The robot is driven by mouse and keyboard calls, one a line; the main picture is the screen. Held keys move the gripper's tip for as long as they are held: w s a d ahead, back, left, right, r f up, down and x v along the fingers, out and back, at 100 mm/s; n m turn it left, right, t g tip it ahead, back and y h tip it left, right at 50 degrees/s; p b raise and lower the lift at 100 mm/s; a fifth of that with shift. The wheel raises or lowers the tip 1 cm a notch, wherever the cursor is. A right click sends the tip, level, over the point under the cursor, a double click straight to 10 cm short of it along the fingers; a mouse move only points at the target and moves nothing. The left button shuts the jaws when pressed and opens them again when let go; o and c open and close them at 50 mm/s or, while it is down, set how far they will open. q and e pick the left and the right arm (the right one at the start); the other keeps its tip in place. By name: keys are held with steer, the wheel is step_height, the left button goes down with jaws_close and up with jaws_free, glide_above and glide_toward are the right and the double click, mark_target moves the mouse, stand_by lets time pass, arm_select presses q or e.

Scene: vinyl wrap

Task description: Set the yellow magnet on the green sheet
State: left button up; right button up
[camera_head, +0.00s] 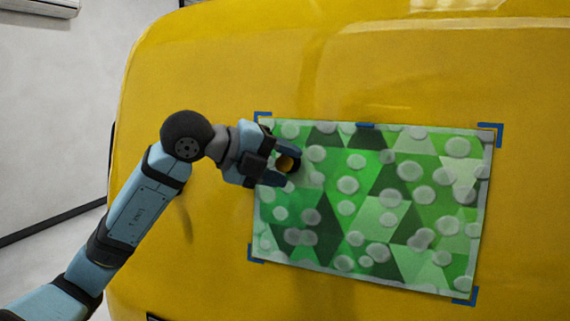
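The green sheet (362,205) has a pattern of triangles and many pale round blobs. It lies against the yellow panel inside blue corner marks. The yellow magnet (285,164) is a small round piece with a dark rim. It sits between the fingers of my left gripper (287,166), in front of the sheet's upper left part. The fingers are on either side of the magnet and look closed on it. I cannot tell whether the magnet touches the sheet. My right gripper is not in view.
The yellow vehicle panel (210,75) is large, curved and mostly bare around the sheet. Blue marks stand at the sheet's corners, such as the upper right one (491,130). A grey wall (60,120) and a white wall unit (40,7) are at the left.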

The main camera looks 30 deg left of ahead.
arm_select(q)
steer(key=shift+o, duration=0.3)
steer(key=shift+s+a, duration=0.15)
steer(key=shift+s, duration=0.1)
steer(key=b+v, duration=0.3)
steer(key=v, duration=1)
steer(key=shift+r+b, duration=0.2)
steer(key=shift+b, duration=0.1)
